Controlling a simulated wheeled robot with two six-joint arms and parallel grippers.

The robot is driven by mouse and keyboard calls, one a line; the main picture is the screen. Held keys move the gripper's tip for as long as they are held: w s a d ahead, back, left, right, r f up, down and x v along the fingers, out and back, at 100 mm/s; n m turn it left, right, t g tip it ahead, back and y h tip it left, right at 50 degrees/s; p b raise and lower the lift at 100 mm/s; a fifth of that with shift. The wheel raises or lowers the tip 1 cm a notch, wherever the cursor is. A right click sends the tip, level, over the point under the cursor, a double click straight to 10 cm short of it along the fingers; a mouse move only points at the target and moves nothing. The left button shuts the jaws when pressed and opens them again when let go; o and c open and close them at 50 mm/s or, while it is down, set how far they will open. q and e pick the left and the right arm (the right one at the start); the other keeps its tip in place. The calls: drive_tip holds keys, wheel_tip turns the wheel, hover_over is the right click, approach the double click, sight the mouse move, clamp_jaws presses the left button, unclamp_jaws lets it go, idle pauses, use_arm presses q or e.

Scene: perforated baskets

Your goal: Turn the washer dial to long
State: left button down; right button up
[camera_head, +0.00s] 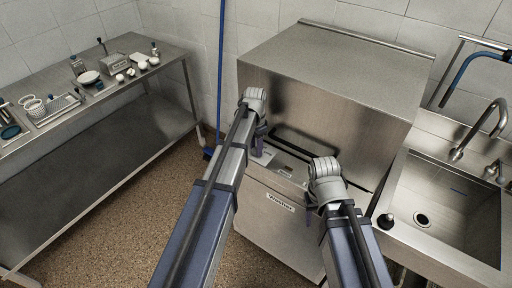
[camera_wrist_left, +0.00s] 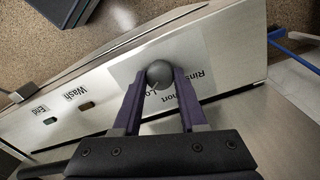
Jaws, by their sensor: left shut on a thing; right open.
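The washer (camera_head: 300,215) is a steel box with a "Washer" label on its front, standing in the middle of the head view. In the left wrist view its dial (camera_wrist_left: 160,73) is a round dark grey knob on the pale panel (camera_wrist_left: 60,125). My left gripper (camera_wrist_left: 160,78) has its two purple fingers on either side of the dial, shut on it. The "Short" and "Long" labels beside it are partly covered by the fingers, and the dial's pointer direction is unclear. In the head view my left gripper (camera_head: 257,142) hides the dial. My right gripper (camera_head: 312,206) is open in front of the washer, empty.
The panel also bears "Wash" and "End" labels with small dark slots. A sink (camera_head: 440,205) with a tap stands at the right. A steel table (camera_head: 150,60) with dishes and small items stands at the left. A blue pole (camera_head: 220,60) leans behind.

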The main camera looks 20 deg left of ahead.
use_arm(q)
drive_tip(key=shift+m, duration=0.3)
idle(0.4)
drive_tip(key=shift+c, duration=2.2)
unclamp_jaws()
wheel_tip(320, 180, up, 8)
drive_tip(key=p, duration=0.8)
drive_tip(key=shift+a, duration=0.1)
drive_tip(key=shift+f, duration=0.1)
